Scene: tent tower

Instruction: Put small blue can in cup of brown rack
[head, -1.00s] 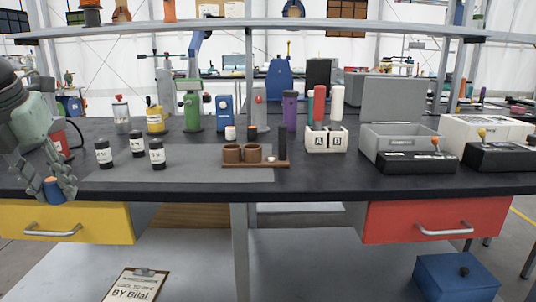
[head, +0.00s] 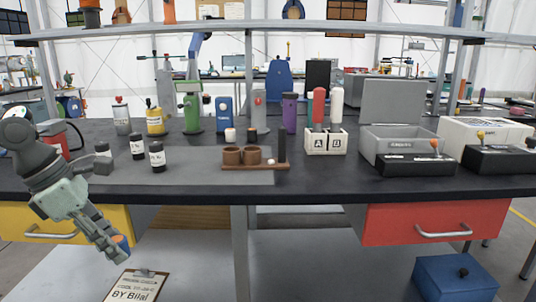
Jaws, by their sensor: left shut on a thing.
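My left gripper (head: 115,248) is at the lower left, in front of the bench edge and below the bench top. It is shut on a small blue can (head: 123,243) with an orange end; the fingers hide part of the can. The brown rack (head: 255,163) lies on the grey mat, right of the gripper and farther back. It has two round brown cups (head: 232,156) side by side, a dark upright post at its right end and a small white piece near the post. My right gripper is not in view.
A white A/B holder (head: 326,141) and an open grey box (head: 400,138) stand to the right. The yellow drawer (head: 100,222) and a clipboard (head: 135,285) are close to the gripper.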

